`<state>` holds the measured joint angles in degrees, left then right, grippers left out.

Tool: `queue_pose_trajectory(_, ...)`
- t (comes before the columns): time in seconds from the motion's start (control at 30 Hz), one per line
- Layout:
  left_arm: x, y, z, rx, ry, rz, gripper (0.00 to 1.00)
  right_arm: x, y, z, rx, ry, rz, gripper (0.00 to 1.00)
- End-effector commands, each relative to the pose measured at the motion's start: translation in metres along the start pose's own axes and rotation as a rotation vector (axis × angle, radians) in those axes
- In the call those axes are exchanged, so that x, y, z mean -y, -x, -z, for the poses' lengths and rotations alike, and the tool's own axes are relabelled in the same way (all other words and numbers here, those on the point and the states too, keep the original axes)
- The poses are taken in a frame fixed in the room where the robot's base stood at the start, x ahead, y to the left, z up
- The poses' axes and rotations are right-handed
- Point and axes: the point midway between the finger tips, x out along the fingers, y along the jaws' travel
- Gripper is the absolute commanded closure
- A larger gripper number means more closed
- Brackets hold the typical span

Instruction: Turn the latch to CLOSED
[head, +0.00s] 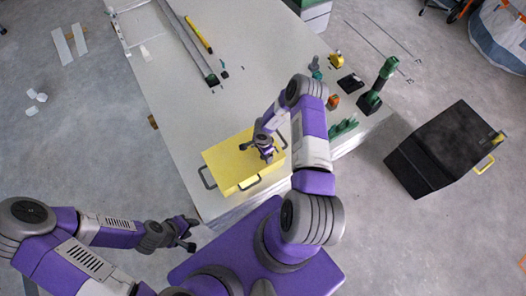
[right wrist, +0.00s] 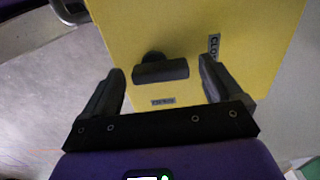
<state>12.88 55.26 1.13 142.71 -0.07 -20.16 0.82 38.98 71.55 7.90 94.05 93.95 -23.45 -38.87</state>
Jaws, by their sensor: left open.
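The yellow box (head: 225,170) lies on the pale panel's near end and fills much of the right wrist view (right wrist: 255,45). Its black latch (right wrist: 170,73) is a short bar lying crosswise in that view, with a round part behind it. A label beginning "CLO" (right wrist: 214,47) is right of the latch; a smaller label (right wrist: 163,101) below it is hard to read. My right gripper (right wrist: 161,68) is open, with one finger either side of the latch bar and gaps to both ends. In the head view it hides the latch. My left gripper (head: 188,234) is open and empty, left of the box.
The pale panel stack (head: 180,100) carries a yellow-black level (head: 199,35), long rails and several small tools. A green and black tool (head: 377,88) stands near its right edge. A black case (head: 445,150) stands on the floor at right. Floor on the left is mostly clear.

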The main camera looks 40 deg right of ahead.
Motion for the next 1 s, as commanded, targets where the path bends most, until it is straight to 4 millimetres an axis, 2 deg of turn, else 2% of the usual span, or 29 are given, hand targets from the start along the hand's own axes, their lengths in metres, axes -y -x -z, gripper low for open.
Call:
queue_pose_trajectory(0.27,-0.001,0.002,0.000,0.000,0.000,0.000,0.57,0.001,0.005,0.000,0.001,-0.002,0.001,0.07)
queue_pose_trajectory(0.6,-0.008,0.022,-0.001,0.000,0.000,0.000,0.57,0.001,0.060,0.000,0.000,-0.001,0.003,0.07)
queue_pose_trajectory(0.7,-0.009,0.025,-0.001,0.000,0.000,0.000,0.57,0.000,0.071,0.000,0.001,-0.001,0.001,0.07)
queue_pose_trajectory(1.0,-0.009,0.025,-0.001,0.000,0.000,0.000,0.57,0.000,0.076,0.000,0.000,0.000,0.000,0.07)
